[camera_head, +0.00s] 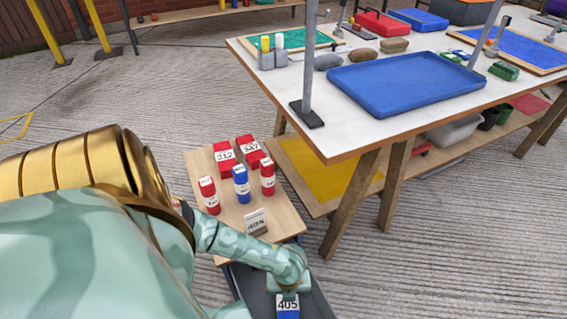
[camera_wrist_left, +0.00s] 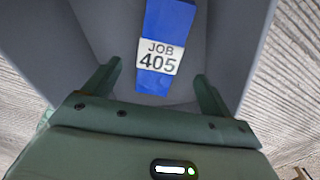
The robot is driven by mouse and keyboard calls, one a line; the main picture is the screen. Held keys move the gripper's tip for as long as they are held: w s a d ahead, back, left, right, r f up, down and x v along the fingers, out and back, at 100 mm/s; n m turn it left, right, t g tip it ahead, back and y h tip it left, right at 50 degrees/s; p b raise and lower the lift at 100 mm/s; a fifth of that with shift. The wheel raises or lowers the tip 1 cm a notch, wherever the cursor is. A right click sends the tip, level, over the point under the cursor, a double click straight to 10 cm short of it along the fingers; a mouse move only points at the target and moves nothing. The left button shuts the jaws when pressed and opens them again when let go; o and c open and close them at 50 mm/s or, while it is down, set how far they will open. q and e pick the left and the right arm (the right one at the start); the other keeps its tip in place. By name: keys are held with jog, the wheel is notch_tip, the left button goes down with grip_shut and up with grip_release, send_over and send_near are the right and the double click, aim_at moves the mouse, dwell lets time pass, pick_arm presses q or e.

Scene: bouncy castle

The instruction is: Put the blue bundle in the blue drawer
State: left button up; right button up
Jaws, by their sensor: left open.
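A blue bundle with a white "JOB 405" label (camera_wrist_left: 166,22) lies inside a grey open container (camera_wrist_left: 232,45) in the left wrist view. It also shows at the bottom edge of the head view (camera_head: 288,313), inside the dark grey container (camera_head: 245,290). My left gripper (camera_wrist_left: 157,76) is open over the bundle, with a finger on each side and gaps between. In the head view my left gripper (camera_head: 289,287) hides part of the bundle and container. The container looks grey, not clearly blue. My right gripper is not in view.
A small wooden top (camera_head: 225,235) beside the container holds another blue bundle (camera_head: 241,184), several red bundles (camera_head: 209,195) and a sign card (camera_head: 255,221). A large white table (camera_head: 275,95) with a blue tray (camera_head: 400,85) stands to the right. Bare floor lies at the lower right.

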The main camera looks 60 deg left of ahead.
pick_arm(q)
notch_tip(320, 180, up, 2)
jog(key=shift+r+p, duration=0.1)
jog(key=shift+p, duration=0.4)
notch_tip(320, 180, up, 3)
jog(key=shift+f+p, duration=0.2)
jog(key=shift+p, duration=0.6)
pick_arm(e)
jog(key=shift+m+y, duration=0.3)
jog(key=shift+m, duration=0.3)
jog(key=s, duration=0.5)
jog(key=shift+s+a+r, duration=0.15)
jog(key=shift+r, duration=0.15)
